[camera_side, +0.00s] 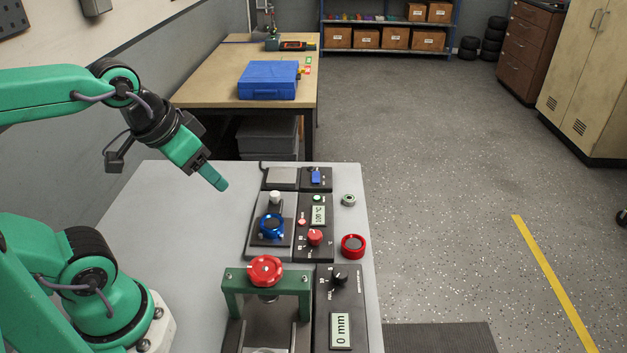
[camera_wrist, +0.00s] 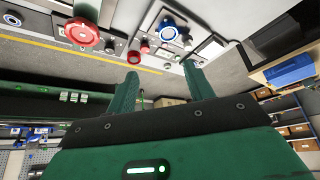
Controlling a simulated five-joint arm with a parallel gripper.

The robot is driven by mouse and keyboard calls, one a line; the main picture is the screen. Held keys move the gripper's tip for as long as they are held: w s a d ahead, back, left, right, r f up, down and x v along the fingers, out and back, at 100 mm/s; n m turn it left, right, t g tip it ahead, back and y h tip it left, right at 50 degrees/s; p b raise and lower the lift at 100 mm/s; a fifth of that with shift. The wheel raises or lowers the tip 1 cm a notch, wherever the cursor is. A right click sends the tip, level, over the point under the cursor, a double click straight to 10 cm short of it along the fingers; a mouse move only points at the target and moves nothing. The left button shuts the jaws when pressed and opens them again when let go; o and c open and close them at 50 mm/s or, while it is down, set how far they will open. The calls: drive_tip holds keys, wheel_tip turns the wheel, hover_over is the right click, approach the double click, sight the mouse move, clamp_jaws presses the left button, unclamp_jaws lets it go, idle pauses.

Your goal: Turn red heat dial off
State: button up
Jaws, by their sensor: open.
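The red heat dial (camera_side: 315,237) is a small red knob with a pointer. It sits on a black control panel (camera_side: 312,252) just below a small display (camera_side: 319,215) with a sideways °C reading. My gripper (camera_side: 220,184) hangs in the air above the left part of the bench, up and left of the dial and apart from it. In the wrist view its two green fingers (camera_wrist: 160,70) are spread with nothing between them. Small red parts show beyond the fingers there, but I cannot tell surely which is the dial.
A green press frame with a red handwheel (camera_side: 265,270) stands nearer the camera. A blue-ringed device (camera_side: 272,225) with a white knob is left of the panel. A red ring part (camera_side: 353,246) and a metal ring (camera_side: 348,200) lie to the right. The bench's left surface (camera_side: 190,235) is clear.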

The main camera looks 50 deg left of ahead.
drive_tip(key=w+m, duration=0.2)
drive_tip(key=m+g, duration=0.6)
drive_tip(key=m, duration=1.3)
hover_over(315, 234)
drive_tip(key=shift+f, duration=7)
drive_tip(key=shift+f, duration=3.9)
drive_tip(key=c, duration=1)
